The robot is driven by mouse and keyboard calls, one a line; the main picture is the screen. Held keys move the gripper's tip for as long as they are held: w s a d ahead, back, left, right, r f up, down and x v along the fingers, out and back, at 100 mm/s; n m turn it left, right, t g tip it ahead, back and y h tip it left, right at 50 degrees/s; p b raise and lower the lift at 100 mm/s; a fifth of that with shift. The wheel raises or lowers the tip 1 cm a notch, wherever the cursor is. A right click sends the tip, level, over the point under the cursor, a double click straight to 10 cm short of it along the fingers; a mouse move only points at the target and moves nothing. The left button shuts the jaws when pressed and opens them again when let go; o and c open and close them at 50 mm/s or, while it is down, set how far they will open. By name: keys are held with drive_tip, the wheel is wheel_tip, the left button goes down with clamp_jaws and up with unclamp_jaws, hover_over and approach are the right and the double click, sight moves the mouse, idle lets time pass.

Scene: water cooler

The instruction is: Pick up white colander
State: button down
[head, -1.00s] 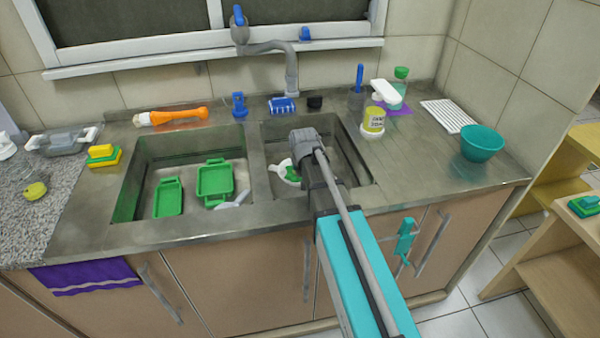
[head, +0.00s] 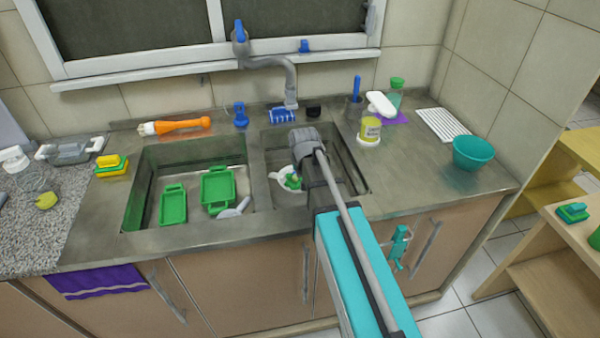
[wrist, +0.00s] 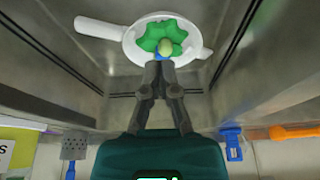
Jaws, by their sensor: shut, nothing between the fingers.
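The white colander (wrist: 132,47) lies in the right sink basin, seen from above in the wrist view. It has a long handle on the left and a short tab on the right. A green leafy thing (wrist: 152,36) with a small pale round top sits in it. In the head view, the colander (head: 283,185) shows only in part, because my arm hides its right side. My gripper (wrist: 160,66) is shut and empty, its fingertips over the colander's near rim in the wrist view. I cannot tell whether they touch it.
The right basin's walls (head: 345,157) rise close around my gripper. The grey faucet (head: 290,80) stands behind it. Green trays (head: 217,187) lie in the left basin. A yellow-labelled container (head: 370,131) and a teal bowl (head: 473,152) stand on the counter to the right.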

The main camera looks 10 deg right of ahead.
drive_tip(key=c, duration=1.1)
unclamp_jaws()
drive_tip(key=o, duration=0.5)
drive_tip(key=shift+w+d+m, duration=0.15)
drive_tip(key=shift+m, duration=0.35)
drive_tip(key=shift+o, duration=1)
drive_tip(key=shift+w+d+m, duration=0.1)
drive_tip(key=shift+d+m, duration=0.05)
drive_tip(key=shift+m, duration=0.25)
drive_tip(key=shift+o, duration=0.2)
drive_tip(key=shift+w+d+r+m, duration=0.1)
drive_tip(key=shift+w+d+m, duration=0.05)
drive_tip(key=shift+m, duration=0.35)
drive_tip(key=w+d+m+g+p, duration=0.1)
drive_tip(key=w+d+m+g, duration=0.1)
drive_tip(key=m, duration=0.8)
drive_tip(key=w+d+r+m+g+p, duration=0.1)
drive_tip(key=d+m, duration=0.4)
drive_tip(key=m, duration=0.5)
drive_tip(key=shift+w+d+r+g+p, duration=0.15)
drive_tip(key=shift+w+r+g+p, duration=0.1)
drive_tip(key=shift+w+g+p, duration=0.25)
drive_tip(key=shift+f+b, duration=0.15)
drive_tip(key=shift+b, duration=0.15)
